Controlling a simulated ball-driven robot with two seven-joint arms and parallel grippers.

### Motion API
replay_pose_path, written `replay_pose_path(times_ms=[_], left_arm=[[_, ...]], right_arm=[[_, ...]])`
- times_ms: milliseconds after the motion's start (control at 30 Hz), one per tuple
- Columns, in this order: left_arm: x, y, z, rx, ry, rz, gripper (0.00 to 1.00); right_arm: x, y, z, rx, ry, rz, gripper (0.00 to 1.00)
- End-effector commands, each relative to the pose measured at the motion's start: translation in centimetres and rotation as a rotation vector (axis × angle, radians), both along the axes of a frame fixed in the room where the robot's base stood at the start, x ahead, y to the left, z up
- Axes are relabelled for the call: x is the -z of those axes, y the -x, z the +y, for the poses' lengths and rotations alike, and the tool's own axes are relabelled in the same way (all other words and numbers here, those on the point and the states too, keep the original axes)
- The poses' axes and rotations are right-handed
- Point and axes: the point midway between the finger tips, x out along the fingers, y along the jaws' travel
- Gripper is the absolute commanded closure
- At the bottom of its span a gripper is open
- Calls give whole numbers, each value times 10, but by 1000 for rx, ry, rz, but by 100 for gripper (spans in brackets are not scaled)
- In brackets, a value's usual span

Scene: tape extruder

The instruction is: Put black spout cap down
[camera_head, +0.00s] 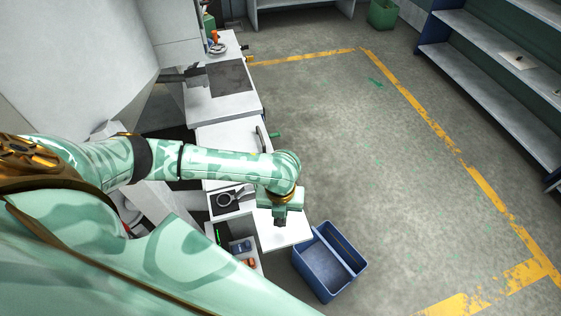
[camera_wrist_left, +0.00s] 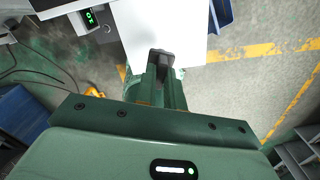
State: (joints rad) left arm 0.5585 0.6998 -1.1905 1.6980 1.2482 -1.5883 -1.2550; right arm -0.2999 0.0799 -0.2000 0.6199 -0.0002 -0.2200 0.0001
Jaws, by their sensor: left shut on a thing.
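The black spout cap (camera_wrist_left: 161,58) shows in the left wrist view as a small dark piece between my fingertips. My left gripper (camera_wrist_left: 161,72) is shut on it. In the head view my left gripper (camera_head: 280,220) points down over the near end of the white work surface (camera_head: 297,236). The cap cannot be made out clearly there. The white surface also lies beneath the fingers in the wrist view (camera_wrist_left: 190,28). Whether the cap touches it I cannot tell. My right gripper is not in view.
A blue bin (camera_head: 317,288) stands on the floor beside the white surface. A dark round-headed tool (camera_head: 228,199) lies in a tray left of the gripper. A small device with a green display (camera_wrist_left: 89,18) is at upper left in the wrist view. Open floor (camera_head: 380,180) lies right.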

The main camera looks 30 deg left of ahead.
Motion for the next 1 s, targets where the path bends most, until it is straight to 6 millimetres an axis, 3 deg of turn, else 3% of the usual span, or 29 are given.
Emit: replay_pose_path(times_ms=[300,567,600,667,1000], left_arm=[[39,-9,6,1,0,0,100],[43,-9,7,3,-2,-1,100],[43,-9,7,3,-1,0,81],[43,-9,7,3,-1,0,68],[38,-9,7,3,-1,-3,68]], right_arm=[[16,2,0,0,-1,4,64],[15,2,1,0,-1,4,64],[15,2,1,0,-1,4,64],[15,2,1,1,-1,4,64],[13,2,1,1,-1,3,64]])
